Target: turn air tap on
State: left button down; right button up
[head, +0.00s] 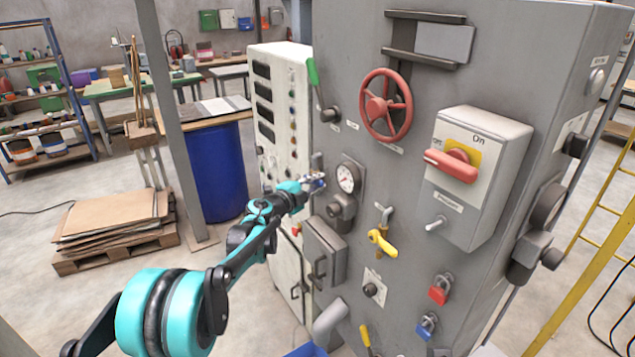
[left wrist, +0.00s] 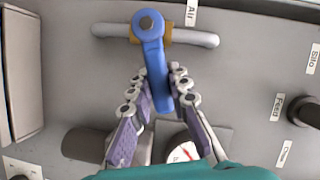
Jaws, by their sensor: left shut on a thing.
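The air tap has a blue lever (left wrist: 152,50) on a brass body (left wrist: 166,35), set in a short pale pipe (left wrist: 195,38) on the grey panel. An "Air" label (left wrist: 191,12) is beside it. In the left wrist view the lever points down the picture, across the pipe. My left gripper (left wrist: 158,86) is shut on the lever's lower part, one finger on each side. In the head view my left gripper (head: 315,182) is at the panel's left edge and hides most of the tap. My right gripper is not in view.
A pressure gauge (head: 347,177) is just right of my left gripper. A green-handled lever (head: 314,78) and a red handwheel (head: 385,105) are above. A yellow-handled tap (head: 382,242) and a red rotary switch (head: 452,164) are farther right. A grey box (head: 325,250) juts out below.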

pick_arm(q)
jog(key=shift+w+a+r+n+g+p, duration=0.15)
jog(key=shift+r+n+g+p, duration=0.2)
jog(key=shift+r+n+p, duration=0.25)
jog(key=shift+w+a+r+n+g+p, duration=0.15)
jog(key=shift+r+n+g+p, duration=0.2)
jog(key=shift+n, duration=0.45)
jog(key=shift+f, duration=0.1)
jog(key=c, duration=1.4)
grip_release()
jog(key=v, duration=1.2)
